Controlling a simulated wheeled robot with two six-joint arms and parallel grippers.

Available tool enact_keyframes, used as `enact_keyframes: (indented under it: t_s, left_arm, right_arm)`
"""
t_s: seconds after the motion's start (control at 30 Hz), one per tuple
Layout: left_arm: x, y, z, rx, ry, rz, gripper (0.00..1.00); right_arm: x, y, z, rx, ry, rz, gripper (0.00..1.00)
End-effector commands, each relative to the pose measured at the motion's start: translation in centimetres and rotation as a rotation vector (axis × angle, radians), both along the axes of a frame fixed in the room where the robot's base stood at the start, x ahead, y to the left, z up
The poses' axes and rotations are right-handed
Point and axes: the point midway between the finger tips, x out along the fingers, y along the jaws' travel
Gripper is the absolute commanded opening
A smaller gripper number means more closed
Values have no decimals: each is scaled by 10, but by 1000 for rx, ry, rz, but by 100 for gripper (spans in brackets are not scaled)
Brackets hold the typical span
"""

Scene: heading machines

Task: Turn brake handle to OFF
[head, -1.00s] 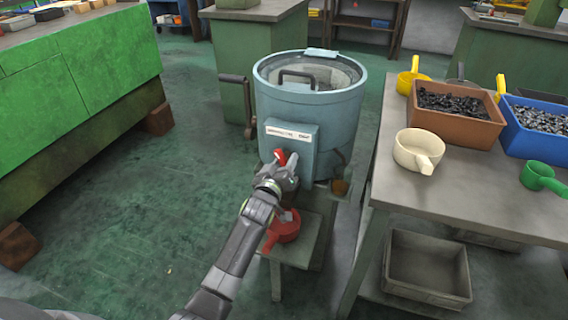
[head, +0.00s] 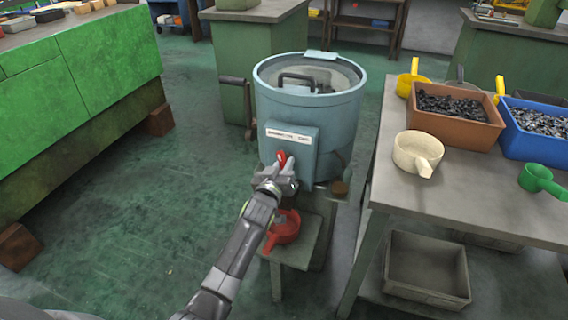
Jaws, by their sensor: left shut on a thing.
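The red brake handle (head: 281,156) is on the front of a grey-blue box (head: 301,150) fixed to the round blue drum machine (head: 330,115). A white label strip sits on the box above the handle; its lettering is too small to read surely. My left gripper (head: 284,167) is at the front of the box, shut on the red handle. Its fingers hide the handle's lower part. My right gripper is not in view.
A red scoop (head: 284,228) lies on a low stand below my left arm. At right, a table (head: 465,205) bears a cream scoop (head: 416,152), a brown bin (head: 465,132) and a blue bin (head: 538,146). A crank handle (head: 236,80) juts from the drum's left. Green floor is clear at left.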

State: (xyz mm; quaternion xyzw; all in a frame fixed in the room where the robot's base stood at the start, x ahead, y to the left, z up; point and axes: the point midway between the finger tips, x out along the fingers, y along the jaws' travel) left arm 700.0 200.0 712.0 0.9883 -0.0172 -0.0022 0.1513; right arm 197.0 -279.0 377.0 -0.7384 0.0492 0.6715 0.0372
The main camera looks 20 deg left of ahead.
Motion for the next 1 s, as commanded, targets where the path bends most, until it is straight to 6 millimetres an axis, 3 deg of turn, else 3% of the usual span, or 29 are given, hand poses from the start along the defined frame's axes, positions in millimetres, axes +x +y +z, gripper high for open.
enact_keyframes:
  t_s: [0.5, 1.0]
  left_arm:
    - [0, 2, 0, 488, -14, 0, 0]
    - [0, 3, -1, 844, -25, 0, 0]
  right_arm:
    - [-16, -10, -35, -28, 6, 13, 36]
    - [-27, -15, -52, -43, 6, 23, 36]
